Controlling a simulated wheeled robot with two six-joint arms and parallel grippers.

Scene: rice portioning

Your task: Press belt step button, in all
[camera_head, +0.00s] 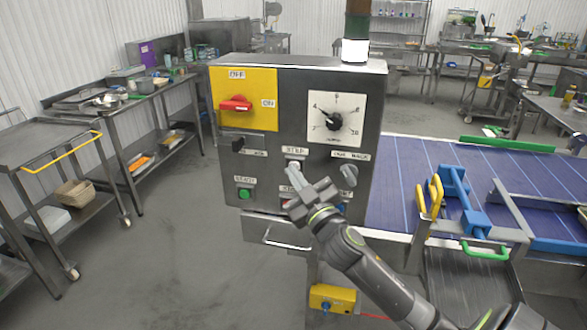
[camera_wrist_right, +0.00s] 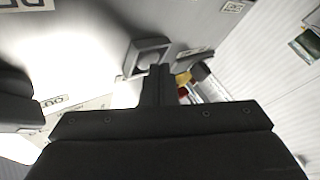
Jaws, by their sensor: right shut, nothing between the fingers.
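The belt step button (camera_head: 293,164) is a small pale button under a label that reads STEP, on the front of a grey control box (camera_head: 262,160). My right gripper (camera_head: 294,174) is shut and empty, its fingertips at the button's lower edge in the head view. In the right wrist view the shut fingertips (camera_wrist_right: 159,70) point at a square-framed round button (camera_wrist_right: 149,57) and partly cover it. I cannot tell whether they touch it. My left gripper is not in view.
The box also has a red switch (camera_head: 236,104) on a yellow plate, a white dial (camera_head: 333,119), a black knob (camera_head: 238,143) and a green button (camera_head: 245,194). A blue belt (camera_head: 410,180) with a blue and yellow fixture (camera_head: 455,190) lies to the right.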

